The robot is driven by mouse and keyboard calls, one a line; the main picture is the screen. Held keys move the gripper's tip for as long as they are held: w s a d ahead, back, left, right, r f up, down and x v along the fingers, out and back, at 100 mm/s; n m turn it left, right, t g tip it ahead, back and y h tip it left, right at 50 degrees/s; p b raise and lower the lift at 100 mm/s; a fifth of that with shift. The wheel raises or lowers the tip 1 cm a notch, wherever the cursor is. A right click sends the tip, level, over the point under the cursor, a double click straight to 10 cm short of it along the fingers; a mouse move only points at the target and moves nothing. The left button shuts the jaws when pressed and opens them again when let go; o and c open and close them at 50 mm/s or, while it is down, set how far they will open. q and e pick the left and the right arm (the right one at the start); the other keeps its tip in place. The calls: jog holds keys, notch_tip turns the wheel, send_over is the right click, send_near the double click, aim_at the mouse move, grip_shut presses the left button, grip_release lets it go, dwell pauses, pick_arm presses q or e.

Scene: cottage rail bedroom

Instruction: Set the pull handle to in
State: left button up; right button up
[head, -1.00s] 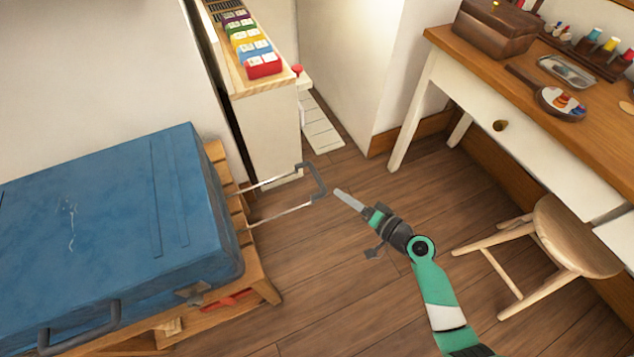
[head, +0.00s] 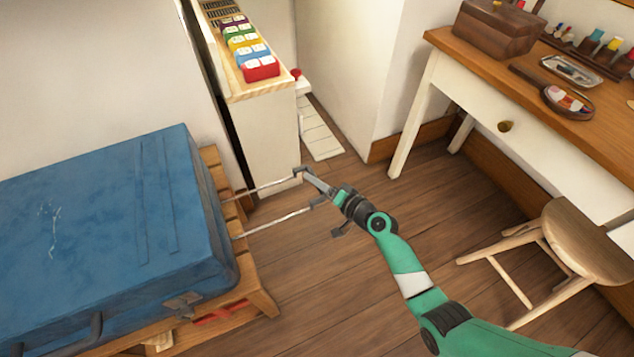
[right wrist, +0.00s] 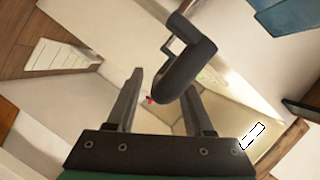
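The blue suitcase (head: 100,225) lies flat at the left in the head view. Its pull handle has two thin metal rods (head: 270,222) sticking out to the right, with a dark grip (head: 301,171) across their ends. My right gripper (head: 318,185) is at this grip and hides its middle. In the right wrist view the dark grip (right wrist: 190,58) stands in front of the fingers, and its lower end shows between them. The fingers of the right gripper (right wrist: 163,85) are apart; I cannot tell whether they touch the grip. My left gripper is not in view.
The suitcase rests on a wooden pallet (head: 262,290). A narrow shelf unit (head: 268,135) with coloured boxes stands behind the handle. A desk (head: 590,130) and a wooden stool (head: 575,240) are at the right. Wood floor (head: 300,290) is free below the handle.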

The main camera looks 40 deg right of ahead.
grip_shut()
dwell(1.3)
